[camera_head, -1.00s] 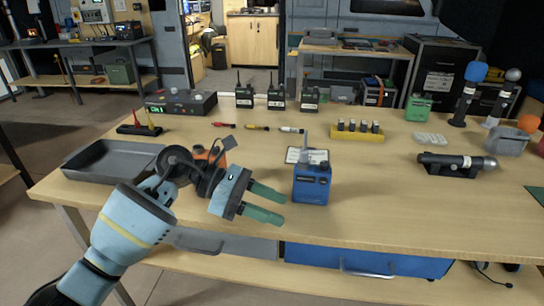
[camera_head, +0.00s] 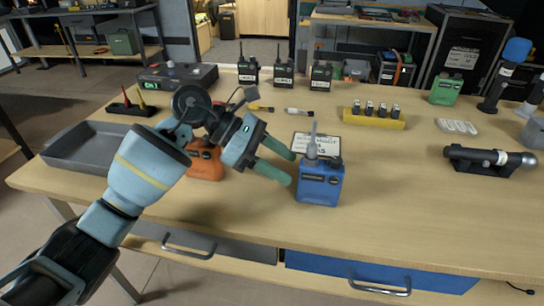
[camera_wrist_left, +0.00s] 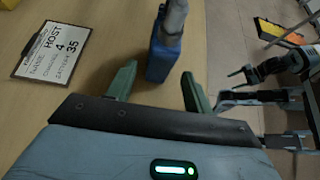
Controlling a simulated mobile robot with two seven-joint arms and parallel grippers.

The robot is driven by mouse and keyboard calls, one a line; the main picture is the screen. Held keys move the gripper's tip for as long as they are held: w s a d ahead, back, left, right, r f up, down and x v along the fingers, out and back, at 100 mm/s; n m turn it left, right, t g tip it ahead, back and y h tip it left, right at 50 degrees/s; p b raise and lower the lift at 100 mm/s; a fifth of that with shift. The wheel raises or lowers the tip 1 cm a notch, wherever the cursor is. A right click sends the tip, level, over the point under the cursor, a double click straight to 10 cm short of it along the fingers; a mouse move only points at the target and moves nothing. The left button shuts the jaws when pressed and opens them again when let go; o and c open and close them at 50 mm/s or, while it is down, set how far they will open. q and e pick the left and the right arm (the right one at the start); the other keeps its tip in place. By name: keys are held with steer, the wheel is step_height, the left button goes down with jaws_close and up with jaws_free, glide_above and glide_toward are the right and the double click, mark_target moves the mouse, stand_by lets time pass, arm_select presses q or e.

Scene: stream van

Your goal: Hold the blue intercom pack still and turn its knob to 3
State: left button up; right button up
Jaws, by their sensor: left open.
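The blue intercom pack (camera_head: 319,187) stands upright on the wooden table near its front edge. A grey knob and a short antenna (camera_head: 313,146) rise from its top. My left gripper (camera_head: 281,163) is open beside the pack's left side, its green fingertips pointing at it. In the left wrist view the blue pack (camera_wrist_left: 163,57) lies ahead, just past and between the two open fingers (camera_wrist_left: 157,85); the fingers do not appear closed on it. The number the knob points at is too small to read.
A card reading HOST, 4 and 35 (camera_wrist_left: 54,50) lies behind the pack. An orange pack (camera_head: 206,163) stands partly hidden behind my left gripper. A grey tray (camera_head: 88,147) is at the left, several black radios (camera_head: 284,72) at the back, a microphone (camera_head: 488,160) at the right.

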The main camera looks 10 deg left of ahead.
mark_target(313, 181)
arm_select(q)
steer(key=b+x, duration=0.1)
steer(key=x, duration=0.3)
steer(key=shift+d+f, duration=0.15)
steer(key=shift+d, duration=0.1)
steer(key=shift+b+x, duration=0.45)
steer(key=shift+x, duration=0.85)
steer(key=shift+d, duration=0.25)
arm_select(e)
steer(key=shift+w+d+f, duration=0.1)
steer(key=shift+w+f, duration=0.4)
steer(key=shift+f, duration=0.3)
steer(key=shift+s, duration=0.1)
